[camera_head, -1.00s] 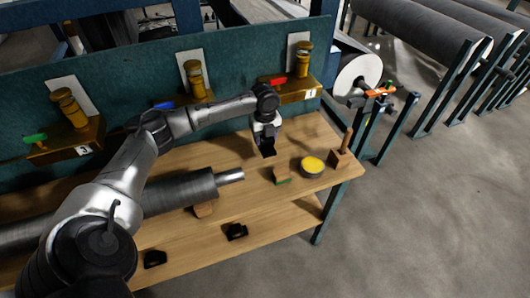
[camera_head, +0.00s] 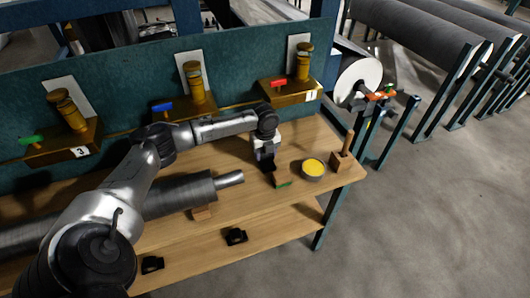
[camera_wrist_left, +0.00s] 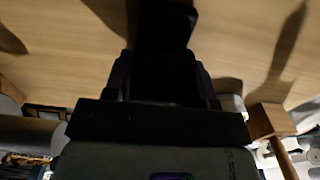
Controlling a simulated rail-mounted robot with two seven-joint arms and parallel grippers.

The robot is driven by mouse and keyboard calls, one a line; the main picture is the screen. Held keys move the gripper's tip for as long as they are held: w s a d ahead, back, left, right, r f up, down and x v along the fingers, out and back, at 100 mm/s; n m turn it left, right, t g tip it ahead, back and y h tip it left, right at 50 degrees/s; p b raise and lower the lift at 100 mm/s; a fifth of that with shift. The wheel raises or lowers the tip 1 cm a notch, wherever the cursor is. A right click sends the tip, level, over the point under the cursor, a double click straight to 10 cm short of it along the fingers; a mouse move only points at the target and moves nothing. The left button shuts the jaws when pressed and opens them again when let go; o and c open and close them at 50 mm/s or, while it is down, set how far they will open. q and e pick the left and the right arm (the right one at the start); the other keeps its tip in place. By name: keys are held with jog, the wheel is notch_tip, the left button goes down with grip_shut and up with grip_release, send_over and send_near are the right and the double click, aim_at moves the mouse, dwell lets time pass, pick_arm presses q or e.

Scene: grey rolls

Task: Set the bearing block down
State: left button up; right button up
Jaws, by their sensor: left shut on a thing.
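My left gripper (camera_head: 267,165) is over the right part of the wooden bench top and points down. It is shut on the bearing block, a dark block that shows black between the fingers in the left wrist view (camera_wrist_left: 165,24). In the head view the block is mostly lost in the dark fingertips, low over the bench. I cannot tell whether it touches the wood. My right gripper is not in view.
Close to the right are a small wooden block with green (camera_head: 282,181), a round yellow-topped tin (camera_head: 313,168) and a wooden block with an upright handle (camera_head: 341,161). A grey roll (camera_head: 180,195) lies left. Two black blocks (camera_head: 236,236) sit on the lower shelf.

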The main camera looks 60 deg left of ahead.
pick_arm(q)
jog(key=o, duration=1.3)
jog(key=shift+c, duration=0.2)
jog(key=shift+r, duration=0.35)
notch_tip(320, 180, up, 10)
jog(key=p, duration=0.2)
jog(key=shift+f+p, duration=0.1)
jog(key=shift+p, duration=0.2)
jog(key=shift+r, duration=0.85)
